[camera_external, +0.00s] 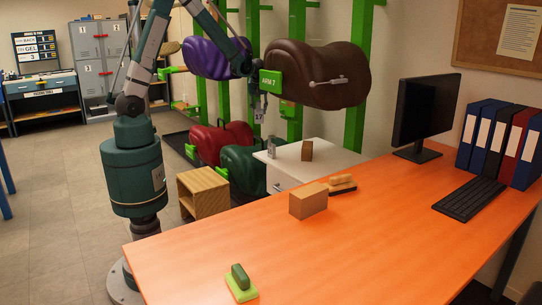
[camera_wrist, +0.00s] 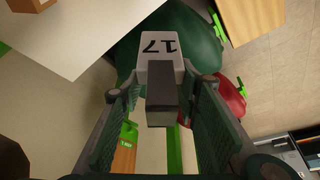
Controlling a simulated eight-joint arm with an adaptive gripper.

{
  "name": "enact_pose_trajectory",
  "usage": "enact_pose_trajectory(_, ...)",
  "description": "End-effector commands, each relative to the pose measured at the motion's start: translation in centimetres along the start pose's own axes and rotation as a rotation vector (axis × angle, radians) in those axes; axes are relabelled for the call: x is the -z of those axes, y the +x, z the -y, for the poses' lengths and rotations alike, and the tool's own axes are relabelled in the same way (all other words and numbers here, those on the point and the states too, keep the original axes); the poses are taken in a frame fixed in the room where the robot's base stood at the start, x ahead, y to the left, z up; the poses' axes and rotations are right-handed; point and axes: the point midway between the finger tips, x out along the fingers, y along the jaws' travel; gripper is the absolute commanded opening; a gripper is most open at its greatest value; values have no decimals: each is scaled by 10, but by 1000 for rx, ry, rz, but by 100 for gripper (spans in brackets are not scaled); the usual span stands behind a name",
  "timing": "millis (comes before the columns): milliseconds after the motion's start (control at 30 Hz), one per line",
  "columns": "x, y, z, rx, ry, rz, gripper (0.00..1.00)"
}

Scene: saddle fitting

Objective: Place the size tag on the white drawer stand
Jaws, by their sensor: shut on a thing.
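The size tag is a small light plate marked 17 with a dark block behind it. In the wrist view the tag (camera_wrist: 160,52) sits between the two pads of my gripper (camera_wrist: 161,88), which is shut on it. In the external view my gripper (camera_external: 258,103) holds the tag (camera_external: 258,117) upright in the air, behind and a little left of the white drawer stand (camera_external: 335,160). In the wrist view the bare white top of the stand (camera_wrist: 85,38) lies at the upper left, apart from the tag.
On the stand are a brown block (camera_external: 307,150) and a small grey item (camera_external: 271,149). A brown saddle (camera_external: 318,75) hangs above it. Green (camera_external: 243,168) and red (camera_external: 212,142) saddles hang low beside it. The orange desk (camera_external: 350,235) is in front.

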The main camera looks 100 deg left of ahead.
Motion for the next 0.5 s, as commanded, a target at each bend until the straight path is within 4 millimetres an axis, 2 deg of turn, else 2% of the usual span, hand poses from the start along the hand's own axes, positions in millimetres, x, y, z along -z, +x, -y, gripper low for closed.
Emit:
enact_pose_trajectory(33,-8,12,-6,-6,15,0,19)
enact_pose_trajectory(200,-30,42,-19,-24,60,0,19)
enact_pose_trajectory(500,-51,69,-30,-42,104,-2,19)
